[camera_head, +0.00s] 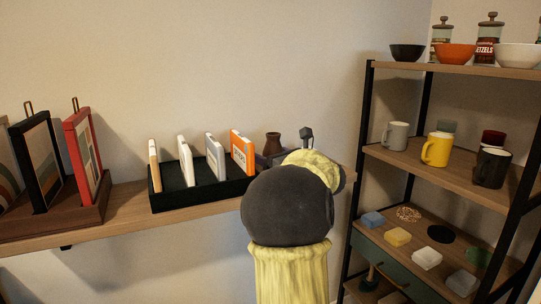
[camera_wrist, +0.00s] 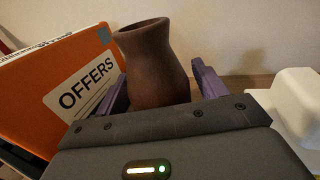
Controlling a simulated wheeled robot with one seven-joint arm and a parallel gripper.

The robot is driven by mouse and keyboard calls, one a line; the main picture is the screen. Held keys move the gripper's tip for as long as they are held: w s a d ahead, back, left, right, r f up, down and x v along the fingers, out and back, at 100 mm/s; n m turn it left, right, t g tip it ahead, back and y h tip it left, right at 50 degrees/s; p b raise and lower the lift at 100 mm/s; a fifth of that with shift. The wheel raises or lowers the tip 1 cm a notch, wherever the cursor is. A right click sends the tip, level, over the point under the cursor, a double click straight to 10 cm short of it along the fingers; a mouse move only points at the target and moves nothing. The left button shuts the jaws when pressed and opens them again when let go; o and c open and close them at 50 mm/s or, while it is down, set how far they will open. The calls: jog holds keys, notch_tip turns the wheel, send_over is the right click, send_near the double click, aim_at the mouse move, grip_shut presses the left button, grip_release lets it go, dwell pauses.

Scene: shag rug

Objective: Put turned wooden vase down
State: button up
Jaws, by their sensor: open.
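The turned wooden vase (camera_head: 273,143) is dark brown with a flared mouth. It is near the right end of the wall shelf, just right of the orange card. In the wrist view the vase (camera_wrist: 152,62) is between the two purple fingers of my gripper (camera_wrist: 163,88), with its mouth up. My gripper is open, and a gap shows between the vase and the right finger. The vase's base is hidden behind the gripper body, so its contact with the shelf does not show. In the head view my gripper (camera_head: 270,158) is mostly hidden behind my arm.
A black rack (camera_head: 201,197) of upright cards stands left of the vase. The orange OFFERS card (camera_wrist: 62,88) is close to the left finger. A white object (camera_wrist: 297,105) is at the right. Picture frames (camera_head: 86,152) stand farther left. A shelving unit (camera_head: 455,180) with mugs is at right.

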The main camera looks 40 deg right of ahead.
jog(key=s+p, duration=0.1)
jog(key=s, duration=1.1)
jog(key=shift+d, duration=0.15)
